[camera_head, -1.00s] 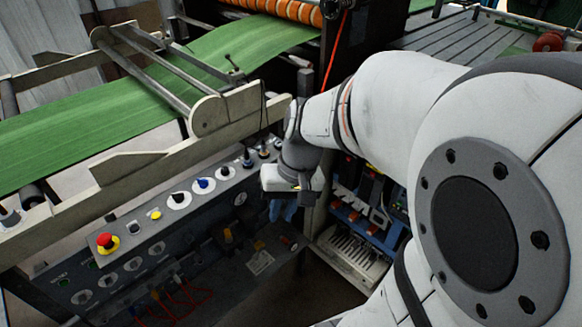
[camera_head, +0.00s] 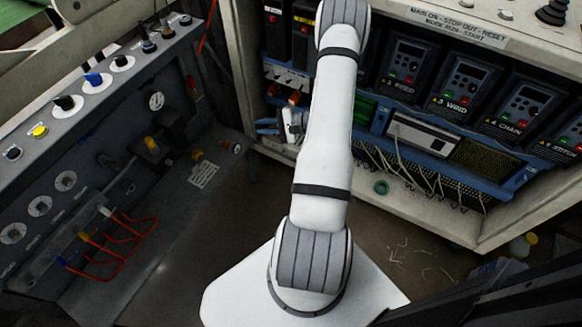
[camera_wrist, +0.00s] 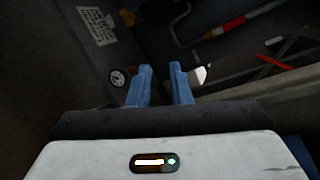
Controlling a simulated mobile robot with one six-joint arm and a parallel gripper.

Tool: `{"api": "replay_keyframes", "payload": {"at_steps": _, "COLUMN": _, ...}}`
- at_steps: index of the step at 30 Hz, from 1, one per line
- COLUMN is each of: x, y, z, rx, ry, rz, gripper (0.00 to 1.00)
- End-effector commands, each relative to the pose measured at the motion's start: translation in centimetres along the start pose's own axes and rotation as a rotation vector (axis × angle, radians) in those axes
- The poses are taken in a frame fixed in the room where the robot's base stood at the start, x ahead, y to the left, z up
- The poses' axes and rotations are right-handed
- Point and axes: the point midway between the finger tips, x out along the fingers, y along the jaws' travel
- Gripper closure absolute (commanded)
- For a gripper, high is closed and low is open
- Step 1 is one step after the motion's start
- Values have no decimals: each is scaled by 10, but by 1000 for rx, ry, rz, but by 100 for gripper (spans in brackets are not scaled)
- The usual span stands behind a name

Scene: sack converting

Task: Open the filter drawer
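My gripper (camera_head: 266,126) is at the left front of the open cabinet, partly hidden behind my arm in the head view. In the wrist view its two blue fingers (camera_wrist: 160,82) stand apart with a gap and nothing between them. I cannot pick out the filter drawer for certain. A white-fronted panel with a dark slot (camera_head: 420,135) is set in the blue rail of the cabinet, to the right of my arm. A dark mesh grille (camera_head: 484,158) is beside it. My gripper is well left of both and touches neither.
Drive units (camera_head: 465,82) line the cabinet above the blue rail, with loose wires below. A grey control console (camera_head: 60,150) with knobs and red cables stands at left. In the wrist view a gauge (camera_wrist: 118,77) and a red-orange bar (camera_wrist: 225,27) lie beyond the fingers. The dark floor between is mostly open.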

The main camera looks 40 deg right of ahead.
Motion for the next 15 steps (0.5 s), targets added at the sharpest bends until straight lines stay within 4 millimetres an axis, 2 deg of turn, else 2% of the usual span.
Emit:
{"api": "replay_keyframes", "payload": {"at_steps": 1, "x": -3, "y": 40, "z": -33, "rx": 41, "ry": 55, "rz": -58, "gripper": 82}}
{"api": "replay_keyframes", "payload": {"at_steps": 3, "x": -12, "y": 77, "z": -68, "rx": 77, "ry": 137, "rz": -137, "gripper": 82}}
{"api": "replay_keyframes", "payload": {"at_steps": 6, "x": -25, "y": 129, "z": -110, "rx": 122, "ry": 257, "rz": -234, "gripper": 82}}
{"api": "replay_keyframes", "payload": {"at_steps": 9, "x": -38, "y": 176, "z": -140, "rx": 156, "ry": 364, "rz": -305, "gripper": 82}}
{"api": "replay_keyframes", "payload": {"at_steps": 12, "x": -47, "y": 211, "z": -159, "rx": 179, "ry": 446, "rz": -352, "gripper": 82}}
{"api": "replay_keyframes", "payload": {"at_steps": 15, "x": -54, "y": 231, "z": -169, "rx": 191, "ry": 498, "rz": -377, "gripper": 82}}
